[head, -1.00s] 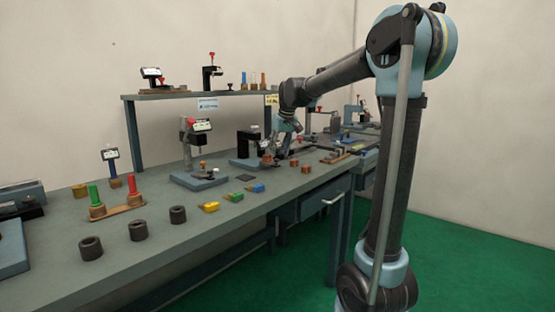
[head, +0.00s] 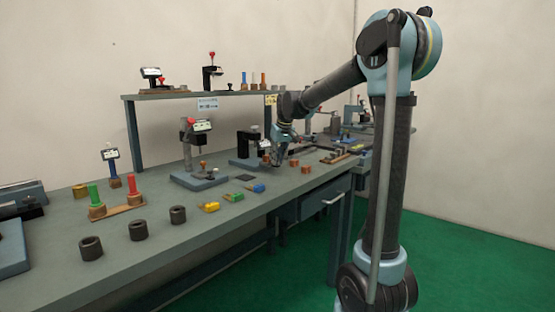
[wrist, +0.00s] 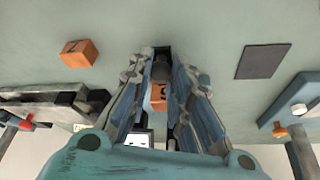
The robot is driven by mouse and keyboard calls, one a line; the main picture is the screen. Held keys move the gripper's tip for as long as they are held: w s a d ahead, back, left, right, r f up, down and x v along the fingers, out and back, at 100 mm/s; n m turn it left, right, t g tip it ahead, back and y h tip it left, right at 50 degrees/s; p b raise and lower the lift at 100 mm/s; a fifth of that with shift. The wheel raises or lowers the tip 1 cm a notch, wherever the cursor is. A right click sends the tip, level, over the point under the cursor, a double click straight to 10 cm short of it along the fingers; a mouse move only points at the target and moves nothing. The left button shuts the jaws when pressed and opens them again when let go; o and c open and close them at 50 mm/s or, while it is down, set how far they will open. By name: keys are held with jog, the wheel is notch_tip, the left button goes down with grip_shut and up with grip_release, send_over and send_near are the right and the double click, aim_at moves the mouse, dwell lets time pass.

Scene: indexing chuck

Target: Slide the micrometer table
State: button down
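A black-and-blue bench instrument (head: 247,143) with a white display stands behind my gripper (head: 277,163) in the head view. A small copper-coloured block (head: 266,159) is at its front, close to my fingers. I cannot tell for certain which part is the micrometer table. In the wrist view my gripper (wrist: 164,62) has its two fingers apart. The copper block (wrist: 158,97) and a dark round part (wrist: 160,70) show in the gap between them. Whether the fingers touch either one cannot be seen. A white display (wrist: 136,137) is partly hidden behind the left finger.
A dark square pad (wrist: 262,61) lies flat on the bench. Another gauge stand (head: 190,150) is to the left, with coloured blocks (head: 233,197) in front. A shelf (head: 200,94) spans the back.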

aim_at(268, 163)
jog(key=shift+w+a, duration=0.9)
jog(key=shift+a, duration=0.2)
jog(key=shift+w+a, duration=0.85)
jog(key=shift+a, duration=0.25)
jog(key=shift+w+a, duration=0.9)
jog(key=shift+a, duration=0.2)
jog(key=c, duration=1.5)
grip_release()
jog(key=shift+a, duration=0.1)
jog(key=shift+o, duration=0.2)
jog(key=shift+s+r, duration=0.1)
jog(key=shift+r, duration=0.05)
jog(key=v, duration=1.1)
jog(key=shift+d+r, duration=0.2)
jog(key=shift+r, duration=0.05)
